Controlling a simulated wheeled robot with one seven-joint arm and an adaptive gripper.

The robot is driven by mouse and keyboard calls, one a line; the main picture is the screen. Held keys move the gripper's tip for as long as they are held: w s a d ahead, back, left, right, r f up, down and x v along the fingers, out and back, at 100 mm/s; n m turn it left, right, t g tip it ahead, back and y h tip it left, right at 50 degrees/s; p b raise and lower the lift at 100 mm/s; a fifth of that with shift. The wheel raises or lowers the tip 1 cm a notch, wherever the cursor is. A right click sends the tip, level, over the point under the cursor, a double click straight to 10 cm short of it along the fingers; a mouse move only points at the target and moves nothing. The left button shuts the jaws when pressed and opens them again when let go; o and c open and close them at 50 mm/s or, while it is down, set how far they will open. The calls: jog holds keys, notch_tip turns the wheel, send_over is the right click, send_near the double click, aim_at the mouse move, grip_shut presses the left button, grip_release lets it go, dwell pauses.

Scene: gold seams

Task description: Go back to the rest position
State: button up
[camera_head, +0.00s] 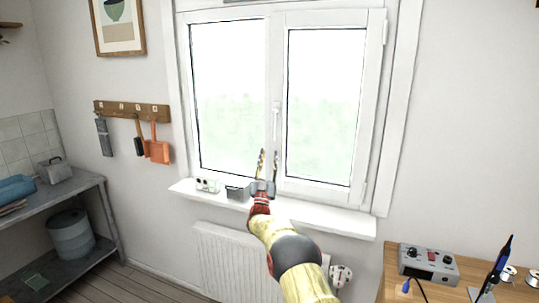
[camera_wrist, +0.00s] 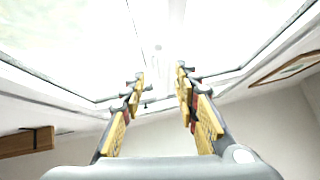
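My gripper (camera_head: 268,156) points upward in front of the window (camera_head: 275,100), above the sill, in the head view. My arm reaches up to it from the bottom of the picture. In the wrist view the two yellow and dark fingers of my gripper (camera_wrist: 160,76) stand apart with nothing between them. The window frame and bright panes show beyond the fingertips. I cannot tell how far the fingers are from the glass.
The white sill (camera_head: 325,216) holds a small socket box (camera_head: 207,185) and a grey box (camera_head: 238,192), partly beside my gripper. A radiator (camera_head: 222,255) is below. A wooden table (camera_head: 393,289) with a control unit (camera_head: 428,264) stands right. A grey shelf (camera_head: 72,186) stands left.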

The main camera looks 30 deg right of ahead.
dwell(0.4)
jog(key=a+r+n+y, duration=0.4)
jog(key=a+r+y, duration=0.5)
jog(key=s+a+n+g+y+p, duration=0.1)
jog(key=s+a+n+g+y, duration=0.35)
jog(key=s+a, duration=0.8)
jog(key=s+a+f+g+y, duration=0.1)
jog(key=s+f, duration=0.5)
jog(key=s, duration=1)
jog(key=s+a+f+g+y, duration=0.1)
jog(key=s+a+f+g, duration=0.3)
jog(key=s, duration=1.2)
jog(key=s+a+f+g+y, duration=0.1)
jog(key=s+f+g, duration=0.4)
jog(key=s+f, duration=0.5)
jog(key=s+a, duration=0.1)
jog(key=s, duration=0.5)
jog(key=shift+s+a+f+g+p, duration=0.2)
jog(key=shift+a+g+p, duration=0.15)
jog(key=shift+p, duration=0.05)
jog(key=shift+m, duration=0.25)
